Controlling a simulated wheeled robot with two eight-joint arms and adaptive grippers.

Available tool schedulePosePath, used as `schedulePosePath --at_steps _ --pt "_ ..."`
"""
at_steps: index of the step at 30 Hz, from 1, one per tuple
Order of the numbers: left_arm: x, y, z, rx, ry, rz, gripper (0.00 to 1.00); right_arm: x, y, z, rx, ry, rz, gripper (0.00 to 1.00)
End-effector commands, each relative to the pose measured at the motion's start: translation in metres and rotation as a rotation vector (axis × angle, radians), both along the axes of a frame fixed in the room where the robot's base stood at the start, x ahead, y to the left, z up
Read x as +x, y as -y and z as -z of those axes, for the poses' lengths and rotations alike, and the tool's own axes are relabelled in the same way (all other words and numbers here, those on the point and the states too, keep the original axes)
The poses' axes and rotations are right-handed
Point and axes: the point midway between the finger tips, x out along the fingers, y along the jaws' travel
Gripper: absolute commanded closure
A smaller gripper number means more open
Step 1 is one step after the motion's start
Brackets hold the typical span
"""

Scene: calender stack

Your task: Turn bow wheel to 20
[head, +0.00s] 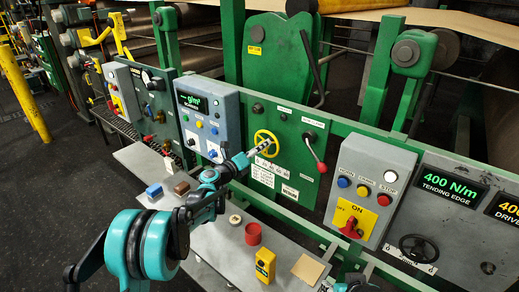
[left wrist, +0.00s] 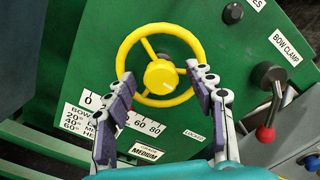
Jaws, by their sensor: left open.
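The yellow bow wheel (head: 265,143) is on a green panel in the head view. In the left wrist view the bow wheel (left wrist: 158,77) shows its rim, spokes and round hub. Below it is a white scale (left wrist: 150,127) with 0, 60 and 80 readable; my fingers hide its middle. My left gripper (head: 258,148) is at the wheel. In the left wrist view the left gripper (left wrist: 160,80) is open, with one finger at each side of the lower rim. I cannot tell whether they touch it. A part of my right arm shows at the bottom edge; its gripper's state is unclear.
A red-knobbed bow clamp lever (left wrist: 265,134) is right of the wheel. A grey switch box (head: 372,190) stands farther right. The grey table (head: 215,245) below holds a red cup (head: 253,234), a yellow device (head: 265,264) and small blocks.

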Motion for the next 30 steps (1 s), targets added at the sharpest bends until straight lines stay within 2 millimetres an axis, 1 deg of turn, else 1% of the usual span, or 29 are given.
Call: schedulePosePath --at_steps 2,5,6,8,15,20,30 --pt "-0.0002 -0.0001 -0.0001 0.000 0.000 0.000 0.45 0.0000 0.0000 -0.0001 0.000 0.000 0.000 0.60" --pt "-0.0003 -0.0001 -0.0001 0.000 0.000 0.000 0.69 -0.0001 0.0000 -0.0001 0.000 0.000 0.000 0.60" --pt "-0.0003 -0.0001 -0.0001 0.000 0.000 0.000 0.79 -0.0001 0.0000 -0.0001 0.000 0.000 0.000 0.60" --pt "-0.0003 -0.0001 -0.0001 0.000 0.000 0.000 0.95 -0.0001 0.0000 -0.0001 0.000 0.000 0.000 0.60" --pt "-0.0004 -0.0001 0.0000 0.007 0.005 0.000 0.95 0.0000 0.0000 0.0001 0.000 0.000 0.000 0.60" --pt "-0.0004 -0.0001 0.0001 0.044 0.032 0.000 0.95 0.0000 0.0000 0.0012 0.000 0.000 0.000 0.60" --pt "-0.0009 0.0005 -0.0002 0.229 0.166 0.001 0.95 0.0000 0.0000 0.0053 0.000 0.000 0.000 0.60"
